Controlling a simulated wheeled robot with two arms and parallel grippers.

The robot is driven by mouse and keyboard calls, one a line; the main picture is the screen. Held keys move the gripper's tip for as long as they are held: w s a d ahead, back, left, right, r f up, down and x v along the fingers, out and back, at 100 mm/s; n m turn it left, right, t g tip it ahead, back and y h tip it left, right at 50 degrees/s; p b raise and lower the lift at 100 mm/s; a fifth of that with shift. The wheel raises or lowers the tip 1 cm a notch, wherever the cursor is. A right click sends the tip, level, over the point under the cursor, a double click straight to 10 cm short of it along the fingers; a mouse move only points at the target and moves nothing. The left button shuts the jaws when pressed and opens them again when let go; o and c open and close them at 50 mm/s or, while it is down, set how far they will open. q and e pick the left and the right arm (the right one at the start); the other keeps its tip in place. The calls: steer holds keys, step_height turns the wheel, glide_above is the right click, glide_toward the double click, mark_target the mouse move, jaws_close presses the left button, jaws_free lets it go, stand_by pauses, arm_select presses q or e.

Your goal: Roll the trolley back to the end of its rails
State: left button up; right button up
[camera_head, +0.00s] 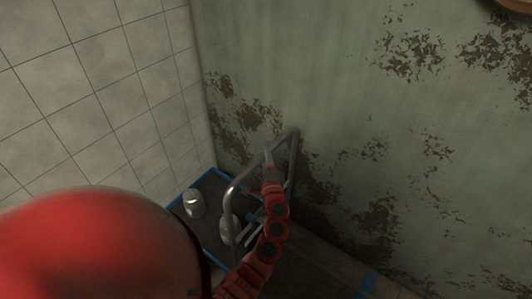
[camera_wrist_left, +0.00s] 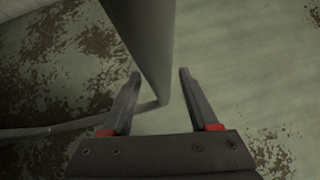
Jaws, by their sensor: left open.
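The trolley shows low in the head view as a grey tubular handle (camera_head: 236,184) standing above a dark deck with blue edges (camera_head: 211,177). My left gripper (camera_head: 268,152) is at the handle's upper part, close to its top bar. In the left wrist view my left gripper (camera_wrist_left: 160,73) is open, its two fingers apart. A grey bar of the handle (camera_wrist_left: 147,40) comes down from the top and appears between the fingertips; I cannot tell whether it touches either finger. The rails cannot be made out. My right gripper is not in view.
A pale metal canister (camera_head: 193,204) stands at the deck's left, and another light object (camera_head: 229,228) is partly behind the handle. A tiled wall (camera_head: 95,95) and a peeling green wall (camera_head: 330,90) meet in a corner close behind the trolley. Blue tape (camera_head: 368,282) marks the floor at right.

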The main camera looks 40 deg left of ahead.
arm_select(q)
steer(key=shift+w+a, duration=0.15)
steer(key=shift+a, duration=0.05)
jaws_close()
stand_by(1.4)
